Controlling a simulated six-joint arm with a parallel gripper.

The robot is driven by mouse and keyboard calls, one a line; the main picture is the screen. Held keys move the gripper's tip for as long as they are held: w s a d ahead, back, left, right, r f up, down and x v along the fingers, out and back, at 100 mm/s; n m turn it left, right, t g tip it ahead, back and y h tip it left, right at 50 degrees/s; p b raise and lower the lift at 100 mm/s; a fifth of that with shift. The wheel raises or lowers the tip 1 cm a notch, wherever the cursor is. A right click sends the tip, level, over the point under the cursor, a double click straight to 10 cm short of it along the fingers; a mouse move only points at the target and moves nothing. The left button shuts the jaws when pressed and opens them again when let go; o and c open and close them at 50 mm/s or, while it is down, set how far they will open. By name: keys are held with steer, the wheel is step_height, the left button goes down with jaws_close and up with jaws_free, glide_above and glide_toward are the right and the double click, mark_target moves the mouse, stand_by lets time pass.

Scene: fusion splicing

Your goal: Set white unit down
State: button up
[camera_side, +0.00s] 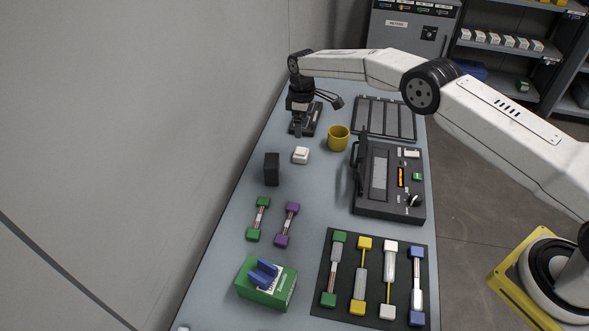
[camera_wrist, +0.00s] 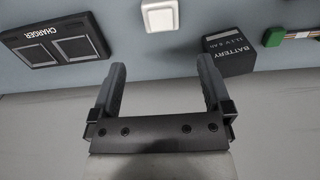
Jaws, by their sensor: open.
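The white unit (camera_side: 300,155) is a small white block resting on the grey-blue table, between the dark battery and the yellow cup in the side view. In the wrist view the white unit (camera_wrist: 160,14) lies at the top edge, partly cut off, beyond my fingertips. My gripper (camera_side: 297,128) is over the far part of the table, in front of the charger. In the wrist view my gripper (camera_wrist: 160,72) is open, with nothing between its fingers and clear of the white unit.
The charger (camera_wrist: 58,42) is left and the black battery (camera_wrist: 228,50) right in the wrist view. The yellow cup (camera_side: 339,138) and a black splicer machine (camera_side: 389,210) stand to the right. A green box (camera_side: 266,290) and a dark mat (camera_side: 325,308) with several coloured-end pieces are nearer.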

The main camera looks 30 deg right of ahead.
steer(key=shift+r, duration=2)
steer(key=s+d+r+m+t, duration=0.1)
steer(key=s+d+r+m, duration=0.2)
steer(key=s, duration=0.4)
steer(key=s+d+r+m, duration=0.1)
steer(key=s+r+m, duration=0.1)
steer(key=s+r, duration=0.4)
steer(key=s+d+f+m+t, duration=0.1)
steer(key=s+m, duration=0.3)
steer(key=s, duration=1.9)
steer(key=shift+d+f+t, duration=0.3)
steer(key=shift+d, duration=0.2)
